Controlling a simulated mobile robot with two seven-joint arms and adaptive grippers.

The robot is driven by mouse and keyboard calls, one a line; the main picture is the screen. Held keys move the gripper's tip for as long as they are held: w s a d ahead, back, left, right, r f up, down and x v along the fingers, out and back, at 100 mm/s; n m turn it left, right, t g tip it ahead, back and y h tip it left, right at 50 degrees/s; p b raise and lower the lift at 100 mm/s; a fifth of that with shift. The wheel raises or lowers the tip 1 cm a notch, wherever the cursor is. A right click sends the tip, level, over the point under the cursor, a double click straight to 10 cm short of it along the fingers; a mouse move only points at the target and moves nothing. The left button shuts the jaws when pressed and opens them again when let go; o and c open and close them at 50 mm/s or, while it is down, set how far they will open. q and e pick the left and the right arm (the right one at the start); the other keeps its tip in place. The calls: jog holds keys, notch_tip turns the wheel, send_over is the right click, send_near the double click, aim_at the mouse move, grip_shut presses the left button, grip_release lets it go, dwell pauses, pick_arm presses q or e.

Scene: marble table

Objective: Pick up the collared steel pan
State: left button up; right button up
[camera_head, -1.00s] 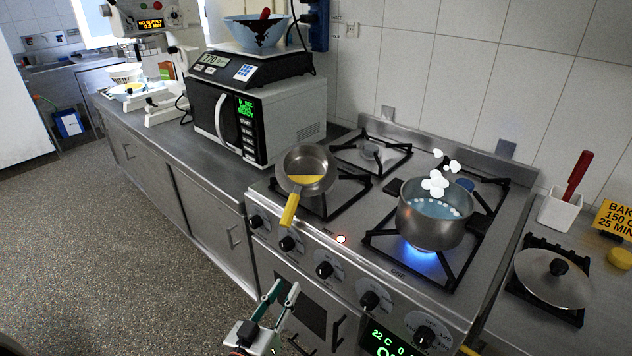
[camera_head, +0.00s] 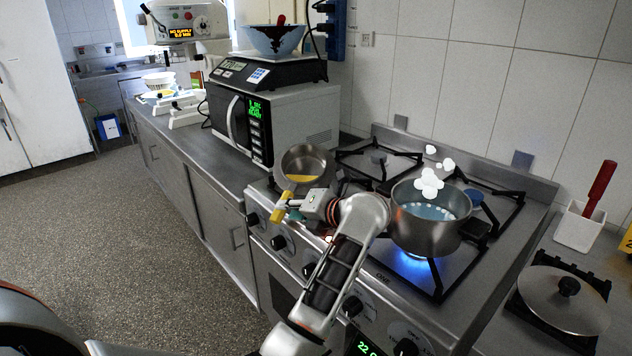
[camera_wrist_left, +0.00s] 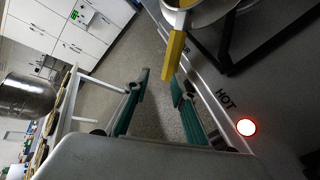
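A round steel pan (camera_head: 305,163) with a yellow handle (camera_head: 282,207) sits on the front left burner, its handle sticking out over the stove's front edge. My left gripper (camera_head: 291,207) is beside the handle, fingers pointing left in the head view. In the left wrist view the gripper (camera_wrist_left: 157,88) is open with nothing between its fingers. The handle (camera_wrist_left: 175,48) shows just beyond the fingertips, nearer the right-hand finger; contact is not clear. The pan's rim is cut off at the top. My right gripper is not in view.
A steel pot (camera_head: 428,218) of blue liquid stands over a lit blue flame. A microwave (camera_head: 265,118) with a scale and bowl on top is behind the pan. A lidded pan (camera_head: 562,300) is at right. A red light (camera_wrist_left: 246,127) glows beside "HOT".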

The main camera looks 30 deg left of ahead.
aim_at(283, 213)
pick_arm(q)
jog(key=shift+w+a+f+h, duration=0.3)
jog(key=shift+w+f+h, duration=0.25)
jog(key=shift+f, duration=0.35)
jog(key=x, duration=0.2)
jog(key=b+x, duration=0.1)
jog(key=x, duration=0.2)
jog(key=shift+w+a, duration=0.1)
jog(key=shift+w, duration=0.35)
grip_shut()
jog(key=shift+r, duration=0.2)
